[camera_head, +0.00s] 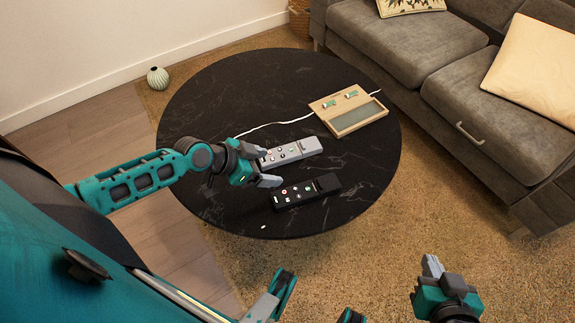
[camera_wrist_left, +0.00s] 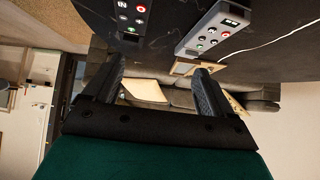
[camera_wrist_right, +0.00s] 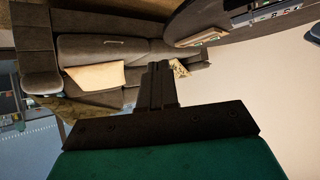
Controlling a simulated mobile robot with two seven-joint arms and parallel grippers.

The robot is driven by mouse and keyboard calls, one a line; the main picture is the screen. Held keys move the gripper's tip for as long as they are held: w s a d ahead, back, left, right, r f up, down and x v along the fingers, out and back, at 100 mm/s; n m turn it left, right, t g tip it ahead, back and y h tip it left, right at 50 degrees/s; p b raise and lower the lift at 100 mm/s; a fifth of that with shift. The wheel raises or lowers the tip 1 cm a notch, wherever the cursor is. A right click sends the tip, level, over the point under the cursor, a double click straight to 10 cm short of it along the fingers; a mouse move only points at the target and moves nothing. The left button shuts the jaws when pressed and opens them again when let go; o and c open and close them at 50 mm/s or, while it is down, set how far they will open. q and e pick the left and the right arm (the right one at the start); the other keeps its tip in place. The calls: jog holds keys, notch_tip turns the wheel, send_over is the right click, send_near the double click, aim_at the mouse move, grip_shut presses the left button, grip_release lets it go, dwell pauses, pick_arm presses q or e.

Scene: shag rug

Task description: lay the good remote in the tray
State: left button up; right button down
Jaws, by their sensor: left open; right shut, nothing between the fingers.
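A grey remote (camera_head: 292,152) and a black remote (camera_head: 306,191) lie apart on the round black table, buttons up. Both also show in the left wrist view, the grey one (camera_wrist_left: 212,32) right of the black one (camera_wrist_left: 130,15). Which is the good one I cannot tell. A light wooden tray (camera_head: 330,113) lies behind them, with an empty-looking recess and two small pale-and-green items along its far side. My left gripper (camera_head: 266,167) is open and empty by the remotes' left ends, partly covering the grey one's end. My right gripper (camera_head: 433,266) is shut and empty over the rug.
The black table (camera_head: 200,110) has bare room at left and back. A white cable (camera_head: 268,126) runs across it past the tray. A tiny pale piece (camera_head: 263,225) lies near the front edge. A grey sofa (camera_head: 400,45) stands behind at right; a ribbed vase (camera_head: 158,78) stands beyond the table.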

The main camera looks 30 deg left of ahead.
pick_arm(q)
jog(key=w+a+f+m+b, duration=0.1)
jog(key=w+a+b, duration=0.3)
jog(key=a, duration=0.3)
jog(key=b, duration=0.2)
send_near(283, 152)
jog(key=shift+w+d+f+g, duration=0.3)
jog(key=shift+w+d+f, duration=0.25)
jog(key=shift+d+f, duration=0.3)
jog(key=shift+w+d+f, duration=0.2)
jog(key=shift+w+f, duration=0.15)
jog(key=shift+f, duration=0.15)
jog(key=shift+w+d+f, duration=0.15)
jog(key=shift+w+f, duration=0.05)
jog(key=shift+f, duration=0.1)
jog(key=b+x, duration=0.1)
jog(key=x, duration=0.2)
jog(key=shift+w+f+b, duration=0.2)
jog(key=shift+w+b, duration=0.2)
jog(key=shift+w, duration=0.05)
jog(key=shift+w+d+f, duration=0.2)
jog(key=shift+w, duration=0.05)
pick_arm(e)
jog(key=shift+y, duration=0.5)
jog(key=f, duration=0.1)
jog(key=w+a+f, duration=0.1)
jog(key=f, duration=0.1)
jog(key=a+f, duration=0.1)
jog(key=f, duration=0.1)
jog(key=shift+w+a, duration=0.25)
